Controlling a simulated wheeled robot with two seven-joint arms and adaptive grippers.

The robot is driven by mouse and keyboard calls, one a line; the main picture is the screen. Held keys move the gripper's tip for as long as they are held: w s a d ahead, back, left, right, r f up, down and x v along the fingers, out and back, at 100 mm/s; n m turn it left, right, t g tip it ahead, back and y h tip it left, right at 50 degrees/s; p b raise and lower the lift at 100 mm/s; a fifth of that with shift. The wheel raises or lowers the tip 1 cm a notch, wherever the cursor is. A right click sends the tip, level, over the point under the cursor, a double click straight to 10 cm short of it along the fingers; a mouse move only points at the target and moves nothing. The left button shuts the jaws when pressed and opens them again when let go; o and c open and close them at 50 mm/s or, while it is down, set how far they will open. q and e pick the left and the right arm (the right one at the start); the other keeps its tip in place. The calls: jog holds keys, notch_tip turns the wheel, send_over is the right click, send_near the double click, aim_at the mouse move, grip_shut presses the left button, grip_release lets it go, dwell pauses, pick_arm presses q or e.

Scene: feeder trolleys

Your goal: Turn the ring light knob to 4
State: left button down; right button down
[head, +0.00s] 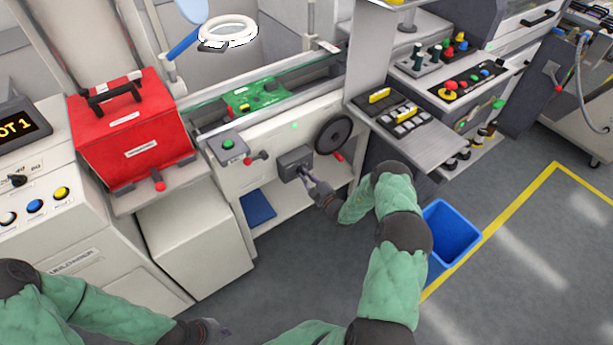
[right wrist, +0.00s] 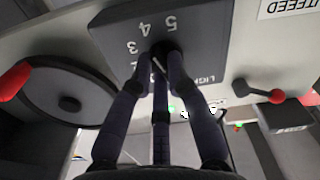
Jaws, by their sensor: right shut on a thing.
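The ring light knob (right wrist: 162,50) sits on a dark grey box (head: 293,160) on the front of the middle trolley. The right wrist view shows this box (right wrist: 205,25) upside down, with numbers including 3, 4 and 5 and a partly covered LIGHT label. My right gripper (head: 310,178) is at the box. In the right wrist view its fingers (right wrist: 164,62) are closed around the knob and hide most of it, so its setting cannot be read. The white ring light (head: 229,30) hangs above the trolley. My left gripper (head: 208,330) is low at the bottom edge, away from everything; its fingers are unclear.
A black handwheel (head: 334,134) with a red handle is right of the box; it also shows in the right wrist view (right wrist: 70,103). A small red-tipped lever (head: 254,159) is left of it. A blue bin (head: 452,232) stands on the floor. A red case (head: 130,135) is left.

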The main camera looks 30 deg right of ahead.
jog(key=shift+f, duration=0.1)
jog(key=c, duration=1.2)
grip_release()
jog(key=s, duration=1.2)
jog(key=shift+d, duration=0.45)
